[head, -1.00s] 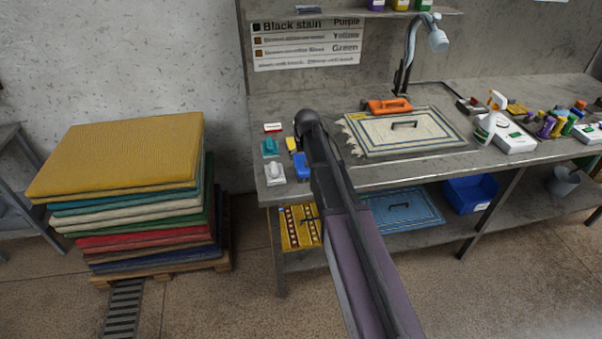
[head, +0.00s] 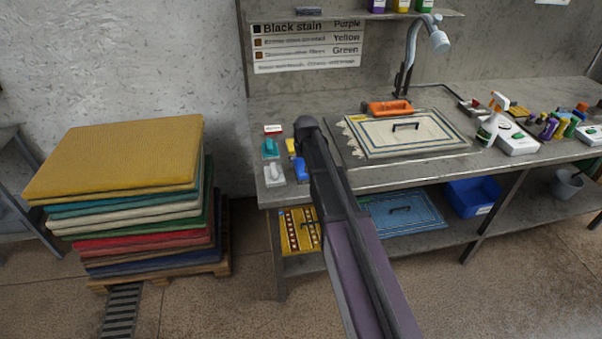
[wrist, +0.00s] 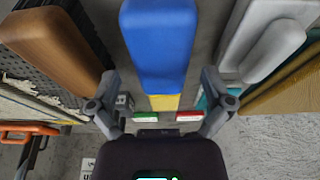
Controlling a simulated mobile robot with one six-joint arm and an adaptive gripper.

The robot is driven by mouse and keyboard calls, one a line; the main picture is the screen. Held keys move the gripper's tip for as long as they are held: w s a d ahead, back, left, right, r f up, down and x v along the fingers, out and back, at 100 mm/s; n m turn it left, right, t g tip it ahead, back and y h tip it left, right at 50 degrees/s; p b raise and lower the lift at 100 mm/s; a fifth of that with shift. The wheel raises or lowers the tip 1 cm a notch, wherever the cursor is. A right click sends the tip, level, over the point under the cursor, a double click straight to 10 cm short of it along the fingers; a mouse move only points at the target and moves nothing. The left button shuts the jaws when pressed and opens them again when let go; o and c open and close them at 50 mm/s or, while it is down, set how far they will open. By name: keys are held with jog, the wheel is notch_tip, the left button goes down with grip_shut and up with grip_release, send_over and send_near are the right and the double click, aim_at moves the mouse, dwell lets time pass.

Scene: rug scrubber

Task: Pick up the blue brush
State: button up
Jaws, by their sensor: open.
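The blue brush (head: 301,171) lies on the counter near its front left corner, partly hidden by my arm in the head view. In the wrist view the blue brush (wrist: 160,42) fills the upper middle as a long rounded blue block, its far part cut off by the top edge. My gripper (wrist: 160,76) is open, one finger on each side of the brush's lower end in the picture. I cannot tell how much height separates them. The gripper is hidden behind my arm in the head view.
A grey-white brush (wrist: 268,38) lies right of the blue one, a brown one (wrist: 52,42) left. A teal brush (head: 270,149) and a yellow item (head: 291,146) are close by. Stacked rugs (head: 120,160) stand left.

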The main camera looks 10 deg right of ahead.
aim_at(302, 164)
jog(key=shift+b+x, duration=1.45)
jog(key=shift+x, duration=0.3)
jog(key=shift+s+a, duration=0.1)
jog(key=c, duration=1.2)
